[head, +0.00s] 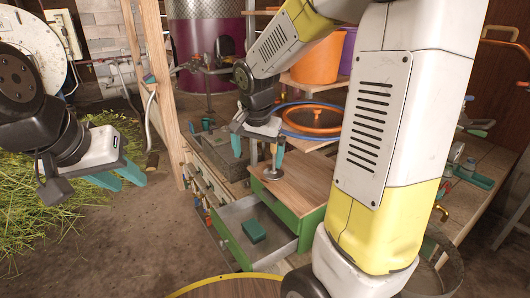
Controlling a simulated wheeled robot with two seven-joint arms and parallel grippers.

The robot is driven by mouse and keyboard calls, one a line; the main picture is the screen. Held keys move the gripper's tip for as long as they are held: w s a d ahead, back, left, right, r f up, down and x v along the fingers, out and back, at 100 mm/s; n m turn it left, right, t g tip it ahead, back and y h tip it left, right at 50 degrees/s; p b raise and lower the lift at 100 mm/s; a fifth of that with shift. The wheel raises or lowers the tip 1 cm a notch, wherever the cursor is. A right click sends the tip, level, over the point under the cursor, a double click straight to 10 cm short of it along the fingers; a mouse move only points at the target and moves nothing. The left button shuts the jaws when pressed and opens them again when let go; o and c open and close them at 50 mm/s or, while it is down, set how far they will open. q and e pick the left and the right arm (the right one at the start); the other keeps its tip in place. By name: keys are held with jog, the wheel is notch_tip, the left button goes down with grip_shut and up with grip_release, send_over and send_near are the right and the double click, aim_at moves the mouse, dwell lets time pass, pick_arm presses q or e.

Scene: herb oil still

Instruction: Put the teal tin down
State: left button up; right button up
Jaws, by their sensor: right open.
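A small teal tin (254,231) lies inside the open grey drawer (233,216) with a green front, towards its front part. My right gripper (258,158) is open, with its teal fingers pointing down, above and behind the drawer. It is apart from the tin, with nothing seen between its fingers. My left gripper (130,186) is far to the left, over the floor, with its teal fingers apart and empty.
The drawer belongs to a green cabinet with a wooden top (300,184). A metal piece with a round base (272,173) stands on that top, close to my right gripper. An orange bucket (318,60) stands behind. Cut grass (65,215) covers the floor at left.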

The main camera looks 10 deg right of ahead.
jog(key=s+r+n+t+y, duration=0.1)
jog(key=s+r+n, duration=0.2)
jog(key=s, duration=0.5)
jog(key=s+r+n+t+y, duration=0.1)
jog(key=s+r+n, duration=0.3)
jog(key=s, duration=0.5)
notch_tip(320, 180, up, 2)
jog(key=shift+s+d+r+t+y, duration=0.15)
jog(key=shift+s+t+y, duration=0.1)
jog(key=shift+t+y, duration=0.2)
